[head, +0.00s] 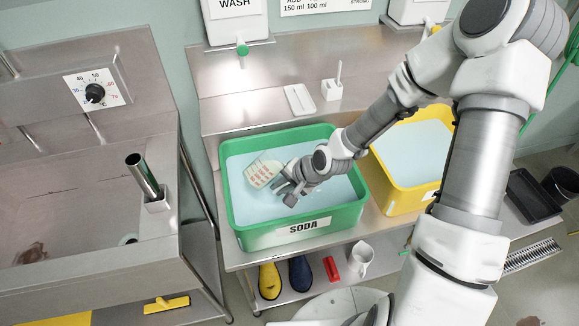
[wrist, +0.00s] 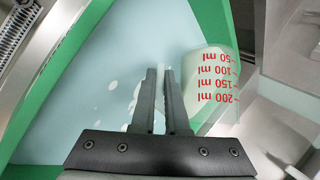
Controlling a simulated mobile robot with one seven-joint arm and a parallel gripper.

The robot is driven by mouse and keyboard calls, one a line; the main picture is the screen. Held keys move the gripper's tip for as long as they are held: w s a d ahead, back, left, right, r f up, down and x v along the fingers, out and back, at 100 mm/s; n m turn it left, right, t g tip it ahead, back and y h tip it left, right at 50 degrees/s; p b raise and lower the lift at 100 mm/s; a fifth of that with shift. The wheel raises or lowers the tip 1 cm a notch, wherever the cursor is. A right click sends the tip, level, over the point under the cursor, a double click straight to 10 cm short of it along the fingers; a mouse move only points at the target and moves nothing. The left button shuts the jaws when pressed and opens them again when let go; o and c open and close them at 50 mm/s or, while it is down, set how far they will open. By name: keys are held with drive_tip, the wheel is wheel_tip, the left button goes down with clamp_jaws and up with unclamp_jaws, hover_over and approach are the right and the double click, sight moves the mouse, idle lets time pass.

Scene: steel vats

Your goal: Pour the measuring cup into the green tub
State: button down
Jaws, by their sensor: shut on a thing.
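The measuring cup (head: 262,172) is pale and clear with red markings. It is tilted over the green tub (head: 296,238) labelled SODA, which holds light blue liquid. In the wrist view the cup (wrist: 215,85) is right of my fingers, its red scale upside down. My gripper (head: 284,187) is above the tub's liquid. In the wrist view my gripper (wrist: 161,72) is shut on a pale strip between its fingers, which looks like the cup's handle. Pale spots show on the liquid left of the fingers. I cannot tell whether liquid remains in the cup.
A yellow tub (head: 386,188) with blue liquid stands to the right. A white tray (head: 300,99) and a small white holder (head: 332,90) sit on the ledge behind. A steel vat (head: 90,262) with a dial (head: 95,93) stands left. A white jug (head: 361,258) is on the lower shelf.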

drive_tip(key=shift+a+r+m+g+y+p, duration=0.15)
drive_tip(key=shift+r+g+y+p, duration=0.1)
drive_tip(key=shift+y+p, duration=0.5)
drive_tip(key=shift+d+r+m+g+y+p, duration=0.15)
drive_tip(key=shift+r+y+p, duration=0.1)
drive_tip(key=shift+y+p, duration=0.45)
idle(1.5)
drive_tip(key=shift+w+d+r+m+y+p, duration=0.3)
drive_tip(key=shift+d+y+p, duration=0.1)
drive_tip(key=shift+y+p, duration=0.4)
idle(0.8)
drive_tip(key=shift+s+r+g+y+b, duration=0.15)
drive_tip(key=shift+y+b, duration=0.1)
drive_tip(key=shift+y, duration=0.25)
drive_tip(key=shift+w+r+g+y+b, duration=0.15)
drive_tip(key=shift+y+b, duration=0.1)
drive_tip(key=shift+y, duration=0.2)
idle(0.8)
drive_tip(key=shift+s+a+h+p, duration=0.15)
drive_tip(key=shift+s+h+p, duration=0.1)
drive_tip(key=shift+h+p, duration=0.25)
drive_tip(key=shift+a+f+h, duration=0.1)
drive_tip(key=shift+f+h, duration=0.25)
drive_tip(key=shift+h, duration=0.15)
drive_tip(key=shift+s+a+f+h+b, duration=0.25)
drive_tip(key=shift+a+f+h+b, duration=0.25)
drive_tip(key=shift+b, duration=0.25)
drive_tip(key=shift+s+a+n, duration=0.1)
drive_tip(key=shift+a+n, duration=0.05)
drive_tip(key=shift+n, duration=0.25)
